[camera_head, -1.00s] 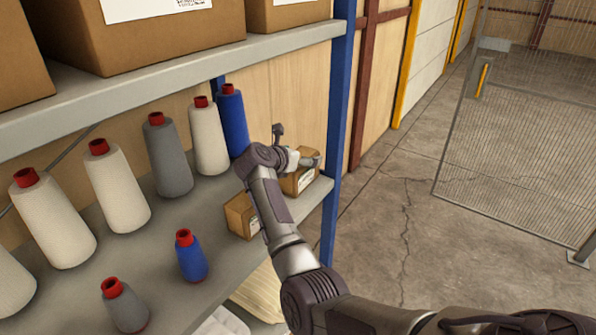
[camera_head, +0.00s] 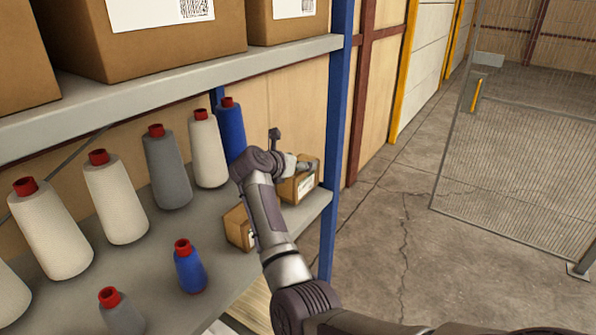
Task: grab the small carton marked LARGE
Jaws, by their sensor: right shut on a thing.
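Two small brown cartons with white labels are at the right end of the middle shelf. The far carton (camera_head: 304,184) is at my right gripper (camera_head: 304,166), which is shut on it from above. The near carton (camera_head: 237,226) stands on the shelf, partly hidden behind my right forearm. The label print on both is too small to read, so I cannot tell which is marked LARGE. I cannot tell whether the held carton touches the shelf. My left gripper is not in view.
Several thread cones in white, grey and blue (camera_head: 231,132) stand along the shelf (camera_head: 150,275). A small blue spool (camera_head: 189,268) stands nearer. A blue upright (camera_head: 338,140) bounds the shelf on the right. Large boxes (camera_head: 150,45) fill the upper shelf. The floor at right is open before a mesh fence (camera_head: 520,150).

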